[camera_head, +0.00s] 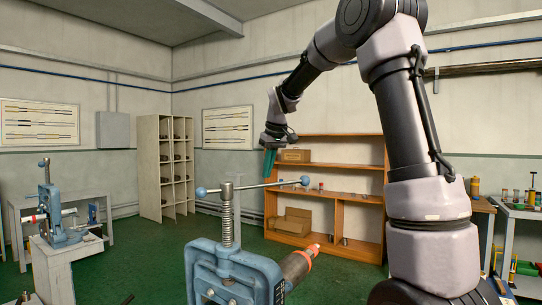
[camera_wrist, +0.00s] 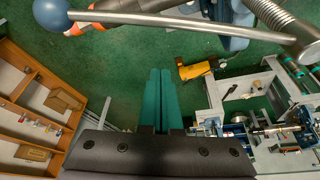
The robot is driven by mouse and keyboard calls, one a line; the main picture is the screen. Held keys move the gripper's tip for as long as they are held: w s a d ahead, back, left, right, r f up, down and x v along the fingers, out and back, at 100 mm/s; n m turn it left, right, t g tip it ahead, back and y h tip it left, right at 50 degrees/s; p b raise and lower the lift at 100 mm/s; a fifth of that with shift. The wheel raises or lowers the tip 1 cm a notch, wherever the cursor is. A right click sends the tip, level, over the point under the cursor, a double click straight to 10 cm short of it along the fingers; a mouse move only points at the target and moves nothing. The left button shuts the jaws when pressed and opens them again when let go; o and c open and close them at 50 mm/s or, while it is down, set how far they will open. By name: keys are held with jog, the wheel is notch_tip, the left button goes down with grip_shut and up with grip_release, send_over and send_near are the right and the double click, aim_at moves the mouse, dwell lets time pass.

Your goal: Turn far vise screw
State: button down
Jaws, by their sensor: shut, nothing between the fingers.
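A blue pipe vise (camera_head: 232,270) stands in the foreground, with an upright threaded screw (camera_head: 228,225) and a horizontal steel bar handle (camera_head: 255,185) with blue ball ends. A pipe with an orange end (camera_head: 300,262) sticks out of it to the right. A second blue vise (camera_head: 55,210) stands farther off at the left. My gripper (camera_head: 269,162) has teal fingers, points down and is shut and empty. It appears above the bar's right end in the head view. In the wrist view the fingers (camera_wrist: 160,75) are apart from the bar (camera_wrist: 190,19) and its ball (camera_wrist: 52,15).
The second vise sits on a grey stand (camera_head: 55,270). A wooden shelf (camera_head: 340,150) with boxes stands against the back wall, and a pale cubby rack (camera_head: 165,165) is left of it. A cluttered bench (camera_head: 515,208) is at the right. Green floor is open between them.

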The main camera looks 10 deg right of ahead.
jog(key=s, duration=0.1)
jog(key=s+d, duration=0.1)
jog(key=s+f, duration=0.1)
jog(key=shift+s+d+f, duration=0.1)
jog(key=shift+s+d, duration=0.1)
jog(key=shift+s, duration=0.1)
